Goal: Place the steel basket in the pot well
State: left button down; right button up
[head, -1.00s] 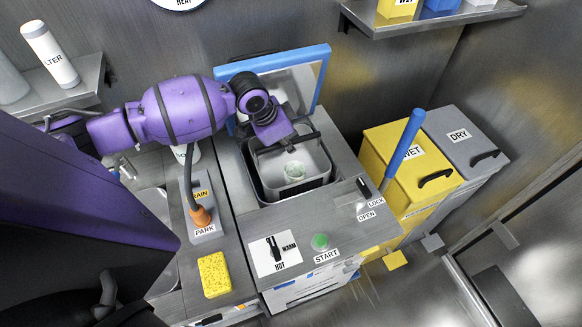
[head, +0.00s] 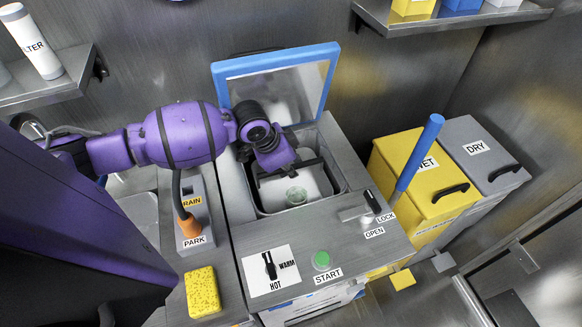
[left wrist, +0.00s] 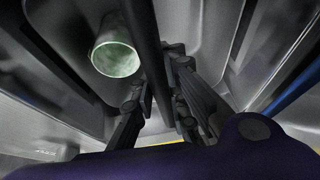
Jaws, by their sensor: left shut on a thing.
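The steel basket (head: 316,183) is a light grey open box with a dark handle bar (left wrist: 149,45) across it. It sits inside the pot well (head: 345,181), the rectangular opening in the steel counter. Its rim is near the well's rim; whether it touches the bottom is hidden. A pale green cup (head: 296,197) is in the basket, and it also shows in the left wrist view (left wrist: 116,59). My left gripper (head: 288,172) is shut on the basket's handle, above the well. In the left wrist view its fingers (left wrist: 160,108) flank the bar. My right gripper is out of view.
A blue-framed lid (head: 276,62) stands open behind the well. A blue-handled lever (head: 418,155) rises to the right, before yellow WET (head: 396,162) and grey DRY (head: 470,131) bins. A START button (head: 321,260), HOT/WARM switch (head: 268,266) and yellow sponge (head: 203,292) are in front.

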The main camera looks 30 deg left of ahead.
pick_arm(q)
jog(key=shift+f, duration=0.25)
jog(key=c, duration=1.7)
grip_release()
jog(key=shift+r, duration=0.2)
jog(key=p+v, duration=0.1)
jog(key=v, duration=1.1)
jog(key=shift+w+d, duration=0.1)
jog(key=shift+w, duration=0.05)
jog(key=shift+r, duration=0.4)
